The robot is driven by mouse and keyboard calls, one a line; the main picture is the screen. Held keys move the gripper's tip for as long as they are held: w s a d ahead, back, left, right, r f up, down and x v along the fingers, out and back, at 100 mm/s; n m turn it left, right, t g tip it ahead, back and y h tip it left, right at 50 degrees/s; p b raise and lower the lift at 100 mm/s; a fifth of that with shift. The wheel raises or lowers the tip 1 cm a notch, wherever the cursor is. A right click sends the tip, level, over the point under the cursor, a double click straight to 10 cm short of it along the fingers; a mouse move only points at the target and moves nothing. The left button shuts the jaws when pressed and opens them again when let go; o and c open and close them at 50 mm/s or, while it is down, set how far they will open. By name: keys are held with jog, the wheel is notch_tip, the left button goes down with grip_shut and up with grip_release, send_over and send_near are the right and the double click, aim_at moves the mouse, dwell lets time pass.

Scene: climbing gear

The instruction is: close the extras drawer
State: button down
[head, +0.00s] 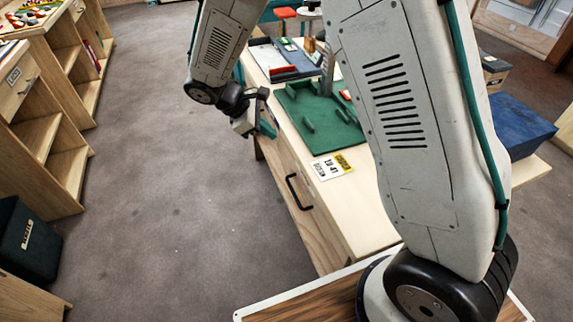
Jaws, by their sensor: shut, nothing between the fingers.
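A pale wooden bench (375,225) runs away from me in the middle of the head view. Its left-hand front has a drawer front (281,182) with a black bar handle (298,192). I cannot read a name on it, and cannot tell how far it stands out. My gripper (264,122) is beyond the handle, beside the bench's left edge. It is shut and empty; I cannot tell whether it touches the bench front. Another drawer front (14,84) with a small label is in the left cabinet; its label is too small to read.
On the bench are a green mat (318,118) with green holders, a label card (331,167) and a dark tray (284,62). A blue box (520,125) stands at right. Open wooden shelves (48,135) and a dark bin (27,240) line the left. The floor between is clear.

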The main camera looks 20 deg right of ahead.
jog(key=w+a+f+n+t+h, duration=0.1)
jog(key=a+f+n, duration=0.1)
jog(key=f, duration=0.4)
jog(key=w+a+f+n+h, duration=0.1)
jog(key=w+a+f+n, duration=0.15)
jog(key=f, duration=0.25)
send_near(295, 168)
notch_tip(295, 168, down, 4)
jog(key=d, duration=0.3)
jog(key=shift+d, duration=0.25)
jog(key=shift+w+d, duration=0.1)
jog(key=shift+d, duration=0.3)
